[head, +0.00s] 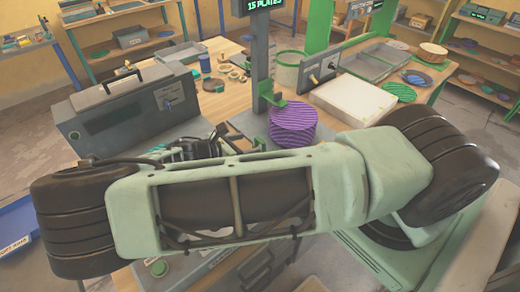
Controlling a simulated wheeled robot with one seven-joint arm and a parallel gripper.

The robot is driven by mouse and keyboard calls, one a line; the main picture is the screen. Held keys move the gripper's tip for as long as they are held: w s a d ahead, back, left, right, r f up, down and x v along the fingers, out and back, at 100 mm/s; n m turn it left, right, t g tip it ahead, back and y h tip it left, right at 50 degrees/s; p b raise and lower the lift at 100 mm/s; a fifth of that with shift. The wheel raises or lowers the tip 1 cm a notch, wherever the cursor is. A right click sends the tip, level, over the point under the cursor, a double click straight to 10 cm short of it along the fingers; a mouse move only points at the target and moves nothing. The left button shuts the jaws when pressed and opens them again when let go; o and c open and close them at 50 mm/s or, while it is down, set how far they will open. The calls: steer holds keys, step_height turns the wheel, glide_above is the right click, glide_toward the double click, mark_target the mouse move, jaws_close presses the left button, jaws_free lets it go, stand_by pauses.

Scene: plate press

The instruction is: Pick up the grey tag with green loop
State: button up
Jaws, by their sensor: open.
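I cannot make out the grey tag with green loop for certain. A small dark grey piece (168,104) shows on the front of the large grey machine (110,118) at left, too small to identify. My gripper (203,147) shows only in part, in front of that machine. My own arm, stretched across the lower middle, hides most of it. It is open, and I see nothing held in it.
A stack of purple plates (292,125) stands on a grey base by a post with green parts. A white block (354,99), a grey tray (374,62) and a blue cup (205,63) are on the wooden table behind. Shelves (115,30) line the walls.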

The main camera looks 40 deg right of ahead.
mark_target(258, 142)
steer(key=p+x, duration=0.2)
steer(key=x, duration=0.2)
steer(key=shift+s+r+p, duration=0.1)
steer(key=shift+s+p, duration=0.15)
steer(key=shift+p, duration=0.15)
steer(key=shift+d+f, duration=0.4)
steer(key=shift+d, duration=0.1)
steer(key=c, duration=1.3)
steer(key=shift+r, duration=0.1)
